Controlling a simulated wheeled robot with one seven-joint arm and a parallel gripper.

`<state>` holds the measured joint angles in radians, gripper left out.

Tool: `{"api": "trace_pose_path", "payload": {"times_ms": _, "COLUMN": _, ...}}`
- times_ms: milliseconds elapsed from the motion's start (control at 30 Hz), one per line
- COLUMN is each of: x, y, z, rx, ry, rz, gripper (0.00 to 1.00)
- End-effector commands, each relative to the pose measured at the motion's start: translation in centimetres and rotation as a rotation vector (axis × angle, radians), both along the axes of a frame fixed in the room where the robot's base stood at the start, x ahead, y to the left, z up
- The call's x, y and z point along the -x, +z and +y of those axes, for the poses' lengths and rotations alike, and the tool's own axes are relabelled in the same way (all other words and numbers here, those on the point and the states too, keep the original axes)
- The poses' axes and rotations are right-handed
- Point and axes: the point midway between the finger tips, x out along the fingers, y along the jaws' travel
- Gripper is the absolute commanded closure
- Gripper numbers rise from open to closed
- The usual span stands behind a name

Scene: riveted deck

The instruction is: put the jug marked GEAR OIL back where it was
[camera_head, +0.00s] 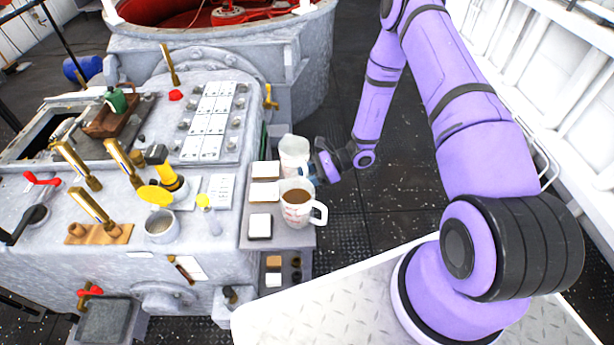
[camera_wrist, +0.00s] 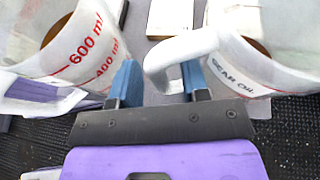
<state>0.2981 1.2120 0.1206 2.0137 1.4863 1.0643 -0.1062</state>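The jug marked GEAR OIL (camera_wrist: 240,68) is white and translucent with brown liquid inside. In the wrist view it is on the right, its handle (camera_wrist: 180,52) reaching left. My gripper (camera_wrist: 160,78) is open, its blue fingers on either side of the handle, with a visible gap at the left finger. In the head view this jug (camera_head: 293,148) is at the far end of the side shelf (camera_head: 275,236), with my gripper (camera_head: 322,166) beside it, partly hiding its lower part. A second jug (camera_head: 297,210), with red volume marks and brown liquid, stands nearer; it also shows in the wrist view (camera_wrist: 70,45).
White square pads (camera_head: 260,226) lie on the shelf left of the jugs. A grey machine console (camera_head: 120,235) with brass levers, a yellow-lidded cup (camera_head: 161,228) and red handles fills the left. Dark deck floor (camera_head: 385,205) is open to the right of the shelf.

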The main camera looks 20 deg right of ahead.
Motion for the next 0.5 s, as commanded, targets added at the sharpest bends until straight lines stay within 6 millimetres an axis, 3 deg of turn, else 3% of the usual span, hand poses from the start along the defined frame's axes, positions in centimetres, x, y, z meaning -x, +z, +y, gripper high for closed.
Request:
{"api": "trace_pose_path", "payload": {"times_ms": 233, "x": 0.0, "y": 0.4, "z": -0.1, "rx": 0.0, "ry": -0.001, "rz": 0.0, "gripper": 0.58}}
{"api": "trace_pose_path", "payload": {"times_ms": 500, "x": 0.5, "y": 2.0, "z": -4.2, "rx": 0.001, "ry": -0.004, "rz": -0.001, "gripper": 0.58}}
